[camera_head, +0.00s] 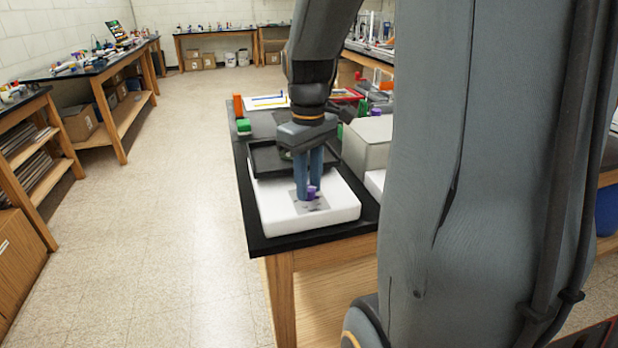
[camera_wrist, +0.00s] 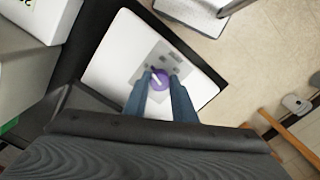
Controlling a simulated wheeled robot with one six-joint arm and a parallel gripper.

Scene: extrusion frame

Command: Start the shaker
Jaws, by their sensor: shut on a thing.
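The shaker (camera_head: 336,213) is a white, rounded box with a black platform (camera_head: 265,157) on its far part. It stands at the near end of a black-topped bench. A grey panel on its top carries a purple knob (camera_head: 311,192) with a white mark, which also shows in the wrist view (camera_wrist: 158,79). My gripper (camera_head: 310,190) points down over the panel from above. Its two blue fingers are on either side of the knob, shut on it, and they also frame it in the wrist view (camera_wrist: 160,84). The panel's small markings are too small to read.
A grey-white box (camera_head: 368,143) stands on the bench just right of the shaker. The bench edge is close to the shaker's left and front; open floor (camera_head: 165,240) lies left.

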